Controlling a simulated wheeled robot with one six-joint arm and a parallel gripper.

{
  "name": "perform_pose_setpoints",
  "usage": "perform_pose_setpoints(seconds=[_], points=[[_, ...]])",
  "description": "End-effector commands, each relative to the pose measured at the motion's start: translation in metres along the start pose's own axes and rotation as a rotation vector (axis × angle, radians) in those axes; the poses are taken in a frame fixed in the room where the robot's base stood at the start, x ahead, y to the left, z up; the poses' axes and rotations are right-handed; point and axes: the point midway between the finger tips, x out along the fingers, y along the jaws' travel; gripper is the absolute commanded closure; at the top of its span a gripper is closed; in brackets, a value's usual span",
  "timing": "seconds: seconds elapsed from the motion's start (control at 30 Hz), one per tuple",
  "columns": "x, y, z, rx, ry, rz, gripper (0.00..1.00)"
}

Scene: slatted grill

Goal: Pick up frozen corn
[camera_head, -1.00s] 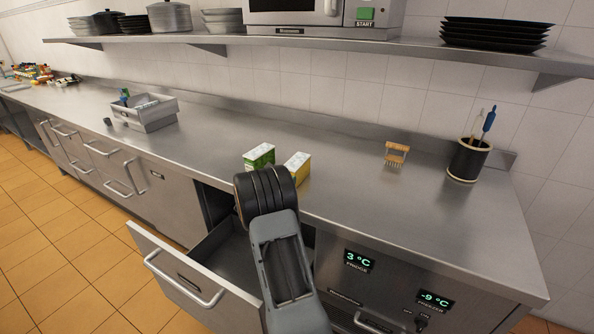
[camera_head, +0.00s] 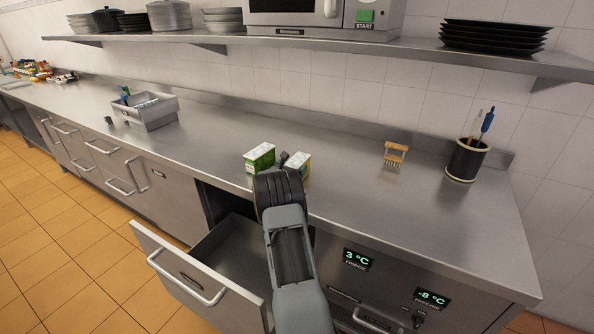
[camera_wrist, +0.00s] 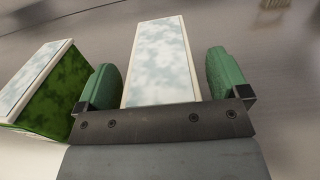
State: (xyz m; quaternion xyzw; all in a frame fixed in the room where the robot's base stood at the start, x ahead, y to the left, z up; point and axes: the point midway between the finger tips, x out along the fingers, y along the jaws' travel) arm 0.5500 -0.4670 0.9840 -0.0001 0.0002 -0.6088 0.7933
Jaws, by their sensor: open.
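The frozen corn box (camera_head: 299,164) stands near the counter's front edge, partly hidden by my arm in the head view. In the wrist view its pale, frosty top (camera_wrist: 160,60) lies between the two green fingers of my gripper (camera_wrist: 163,78). The gripper is open, one finger on each side of the box. A gap shows by the right finger; I cannot tell whether the left one touches. A similar green box (camera_head: 260,158) stands just left of it, also in the wrist view (camera_wrist: 45,85), outside the left finger.
An open drawer (camera_head: 235,255) sticks out below the counter (camera_head: 340,190). A grey metal bin (camera_head: 150,112) is far left. A shelf (camera_head: 350,45) runs above.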

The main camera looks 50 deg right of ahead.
Motion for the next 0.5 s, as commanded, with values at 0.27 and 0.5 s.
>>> perform_pose_setpoints(seconds=[0.27,0.5], points=[[-0.0003,0.0000,-0.0002,0.000,0.000,0.000,0.20],[-0.0004,0.0000,-0.0002,0.000,0.000,0.000,0.43]])
